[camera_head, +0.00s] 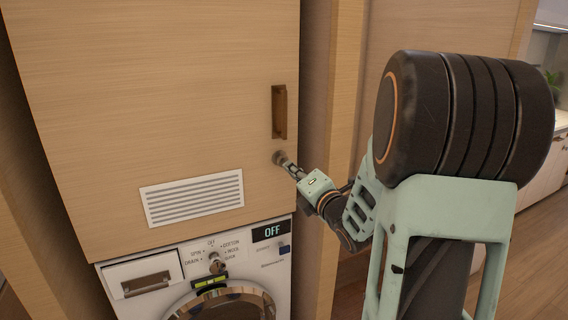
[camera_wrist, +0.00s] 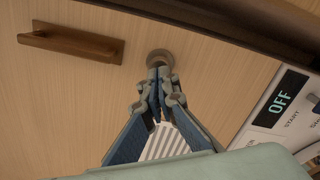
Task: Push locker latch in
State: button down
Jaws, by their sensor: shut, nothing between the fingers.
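The locker door (camera_head: 160,90) is a light wood panel that looks closed. Its latch (camera_head: 279,157) is a small round brown-grey knob near the door's right edge, below the handle. In the wrist view the latch (camera_wrist: 160,57) shows as a round ring just beyond my fingertips. My gripper (camera_head: 287,163) is shut and empty, with its tips at the latch. In the wrist view my gripper (camera_wrist: 160,75) covers the lower part of the latch. I cannot tell whether the tips press on it or how far in it sits.
A brown vertical handle (camera_head: 279,112) is above the latch; it also shows in the wrist view (camera_wrist: 72,42). A white vent grille (camera_head: 193,198) is at lower left. A washing machine (camera_head: 225,262) with an OFF display stands below. Wood panels flank the door.

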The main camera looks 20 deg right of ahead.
aim_at(284, 162)
jog(key=shift+w, duration=0.15)
jog(key=shift+w+b, duration=1.2)
jog(key=shift+w, duration=0.4)
jog(key=shift+w+b, duration=0.1)
jog(key=shift+b, duration=0.55)
jog(key=shift+s+b, duration=1)
jog(key=shift+s, duration=0.85)
jog(key=shift+s+b, duration=0.45)
jog(key=shift+s, duration=0.3)
